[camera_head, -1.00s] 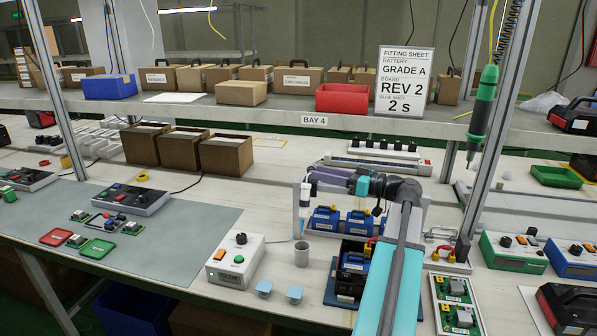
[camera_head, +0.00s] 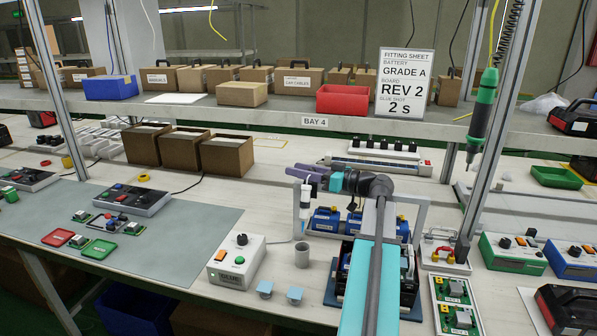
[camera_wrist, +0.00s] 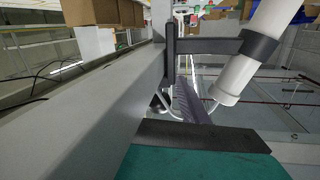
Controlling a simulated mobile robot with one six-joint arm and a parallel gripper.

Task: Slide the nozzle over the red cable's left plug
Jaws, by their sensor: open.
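A white syringe-like dispenser (camera_head: 304,202) hangs upright on a grey frame, its thin tip pointing down; I take this tip to be the nozzle. In the wrist view a white cylinder with a dark collar (camera_wrist: 250,62) fills the upper right, tilted. My gripper (camera_head: 300,173), with purple fingers, is open just above and beside the dispenser's top; contact cannot be told. A small red looped cable (camera_head: 446,253) sits on a white block right of my arm. Its plugs are too small to tell apart.
A grey cup (camera_head: 302,255) stands below the dispenser. A white control box (camera_head: 235,262) is left of it. Blue batteries (camera_head: 326,219) stand behind the frame. A grey frame beam (camera_wrist: 90,120) runs close in the wrist view.

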